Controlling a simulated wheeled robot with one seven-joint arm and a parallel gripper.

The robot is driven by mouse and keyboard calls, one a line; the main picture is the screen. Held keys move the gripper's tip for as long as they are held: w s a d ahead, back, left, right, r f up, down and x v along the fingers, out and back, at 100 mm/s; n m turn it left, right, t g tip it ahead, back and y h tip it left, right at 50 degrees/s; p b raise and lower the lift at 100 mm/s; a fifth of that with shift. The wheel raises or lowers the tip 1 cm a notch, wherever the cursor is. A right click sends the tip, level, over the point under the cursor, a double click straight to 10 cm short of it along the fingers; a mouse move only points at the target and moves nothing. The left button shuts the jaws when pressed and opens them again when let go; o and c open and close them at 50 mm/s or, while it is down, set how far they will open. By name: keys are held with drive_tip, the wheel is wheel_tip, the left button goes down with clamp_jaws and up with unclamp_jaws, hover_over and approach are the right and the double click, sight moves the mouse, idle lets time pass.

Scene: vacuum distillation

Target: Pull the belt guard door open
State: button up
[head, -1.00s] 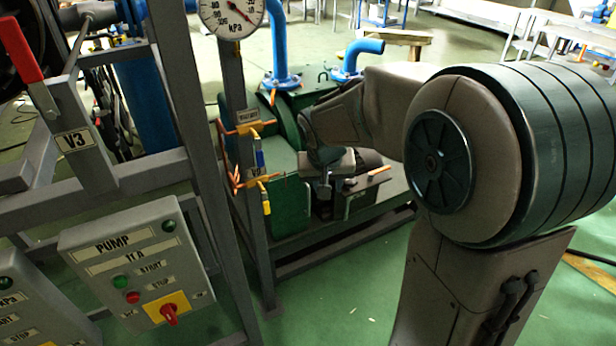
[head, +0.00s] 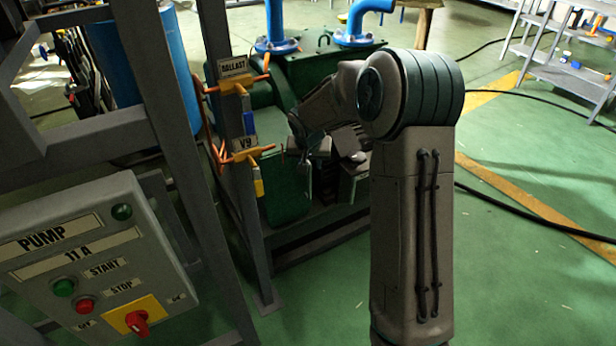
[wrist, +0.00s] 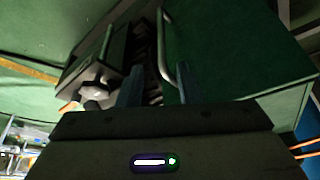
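The belt guard door appears as a flat green panel (head: 286,192) low on the green pump machine in the head view. In the wrist view the green panel (wrist: 235,50) fills the upper right, with a curved metal handle (wrist: 164,45) along its left edge. My gripper (wrist: 158,82) is open, its two fingers apart. The handle's near end lies between the fingers, closer to the right one; contact cannot be told. Dark ribbed parts (wrist: 149,62) show left of the handle. In the head view my gripper (head: 308,178) is at the panel's right edge, its fingertips partly hidden.
A grey frame post (head: 232,150) with the orange-handled V9 valve (head: 248,155) stands left of the door. The pump control box (head: 95,265) is at front left. In the wrist view a dark box (wrist: 95,62) sits left of my fingers. Green floor (head: 530,265) is open at the right.

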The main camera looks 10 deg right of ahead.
sight(309, 171)
drive_tip(key=b+x, duration=0.1)
drive_tip(key=x, duration=0.6)
drive_tip(key=shift+a+b, duration=0.15)
drive_tip(key=shift+b, duration=0.25)
